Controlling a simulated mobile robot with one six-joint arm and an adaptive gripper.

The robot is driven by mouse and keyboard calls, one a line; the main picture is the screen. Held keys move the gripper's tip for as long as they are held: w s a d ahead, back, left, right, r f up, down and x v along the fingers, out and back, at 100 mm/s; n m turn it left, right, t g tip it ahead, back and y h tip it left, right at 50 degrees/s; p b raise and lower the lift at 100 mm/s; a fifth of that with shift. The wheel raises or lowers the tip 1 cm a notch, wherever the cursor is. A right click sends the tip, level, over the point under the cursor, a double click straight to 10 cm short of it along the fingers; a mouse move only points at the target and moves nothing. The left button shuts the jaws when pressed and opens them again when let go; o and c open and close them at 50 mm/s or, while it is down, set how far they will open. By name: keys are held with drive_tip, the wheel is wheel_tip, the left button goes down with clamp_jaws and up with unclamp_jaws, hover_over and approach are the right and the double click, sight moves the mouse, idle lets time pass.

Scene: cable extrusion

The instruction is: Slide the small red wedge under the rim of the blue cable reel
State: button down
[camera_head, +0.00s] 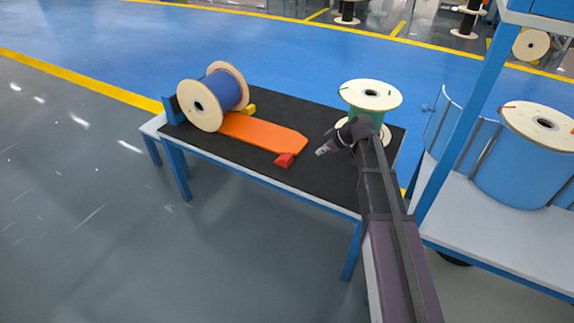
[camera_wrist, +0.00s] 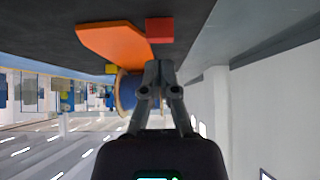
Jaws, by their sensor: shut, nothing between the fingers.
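The small red wedge (camera_head: 284,159) lies on the black table mat, touching or close beside the near edge of the orange ramp. It also shows in the wrist view (camera_wrist: 160,29), near the top. The blue cable reel (camera_head: 222,92) lies on its side at the left of the table, with wooden flanges; its lower rim is by the ramp's left end. In the wrist view the reel (camera_wrist: 125,92) is partly hidden behind my fingers. My gripper (camera_head: 321,151) is shut and empty, to the right of the wedge and apart from it.
The orange ramp (camera_head: 262,132) runs rightward from the reel. A yellow block (camera_head: 249,108) sits behind the reel's right side, and a blue block (camera_head: 173,110) at its left. A green reel (camera_head: 371,98) stands upright behind my wrist. The mat's near middle is clear.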

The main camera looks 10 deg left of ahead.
sight(284, 159)
idle(0.4)
drive_tip(key=shift+b+x, duration=2.4)
drive_tip(key=shift+x, duration=0.7)
drive_tip(key=shift+b+x, duration=2.2)
drive_tip(key=shift+x, duration=0.7)
drive_tip(key=shift+w+a, duration=0.1)
drive_tip(key=shift+a, duration=0.15)
drive_tip(key=shift+w+a, duration=0.65)
drive_tip(key=shift+a, duration=1.15)
drive_tip(key=shift+w+a, duration=0.65)
drive_tip(key=shift+a, duration=1.15)
drive_tip(key=shift+w+a, duration=0.65)
drive_tip(key=shift+a, duration=1.15)
drive_tip(key=shift+w+a, duration=0.1)
drive_tip(key=shift+a, duration=0.1)
